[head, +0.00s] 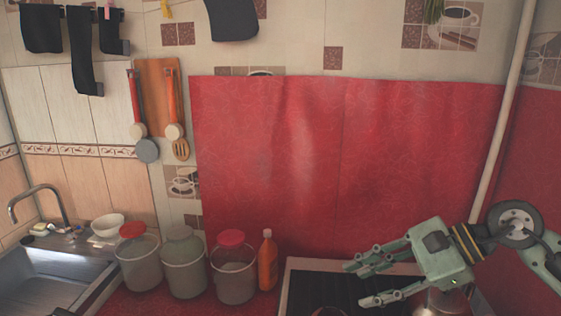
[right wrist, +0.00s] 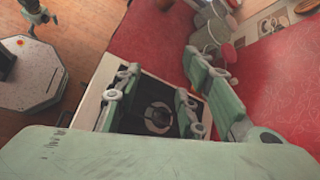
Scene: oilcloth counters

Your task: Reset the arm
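My right gripper (head: 362,281) reaches in from the right in the head view, above the stove (head: 284,297). Its green fingers point left and are spread apart with nothing between them. In the right wrist view the right gripper (right wrist: 158,85) also shows spread fingers, with the dark stove top (right wrist: 150,115) seen through the gap. My left arm does not show in the head view. A dark and green part at the top left of the right wrist view may be my left gripper, but its fingers are too unclear to read.
Several jars, including a red-lidded jar (head: 235,275), and an orange bottle (head: 267,262) stand left of the stove. A sink (head: 50,275) is at far left. A shiny metal pot (head: 437,301) is partly hidden below my right gripper. Red oilcloth (head: 300,150) covers the wall behind.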

